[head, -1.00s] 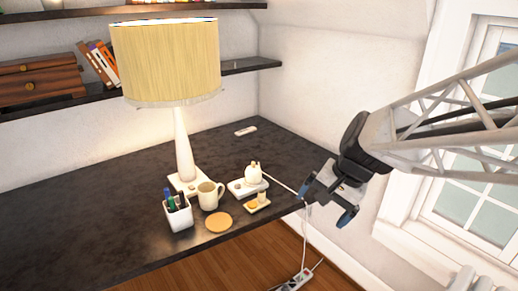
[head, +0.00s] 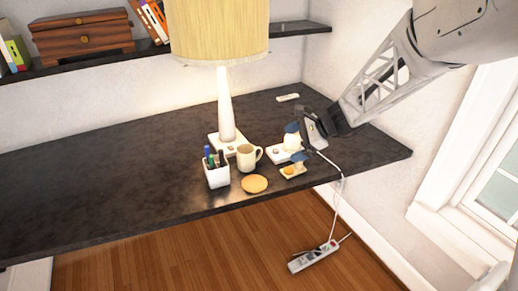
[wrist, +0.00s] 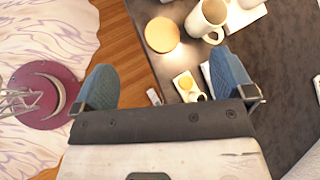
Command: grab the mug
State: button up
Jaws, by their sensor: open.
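My gripper (head: 296,144) is to the right of the mug, over the small white items, and apart from the mug. In the wrist view my gripper (wrist: 165,78) has its two blue fingers wide apart with nothing held between them.
A white pen cup (head: 216,173) stands close left of the mug, a round tan coaster (head: 255,184) in front. The lamp (head: 226,110) rises behind. The desk's left is clear.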

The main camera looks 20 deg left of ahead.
aim_at(238, 150)
jog(key=w+a+f+m+y, duration=0.3)
jog(key=w+a+f+m, duration=0.3)
jog(key=w+a+f, duration=0.5)
jog(key=shift+w+a+f+t, duration=0.2)
jog(key=shift+a+f+t, duration=0.2)
jog(key=shift+a+f, duration=0.5)
jog(key=shift+a, duration=0.1)
jog(key=shift+x, duration=1.2)
jog(key=shift+a, duration=0.1)
jog(key=shift+x, duration=2.5)
jog(key=shift+r, duration=0.15)
jog(key=c, duration=1.2)
jog(key=shift+r, duration=0.15)
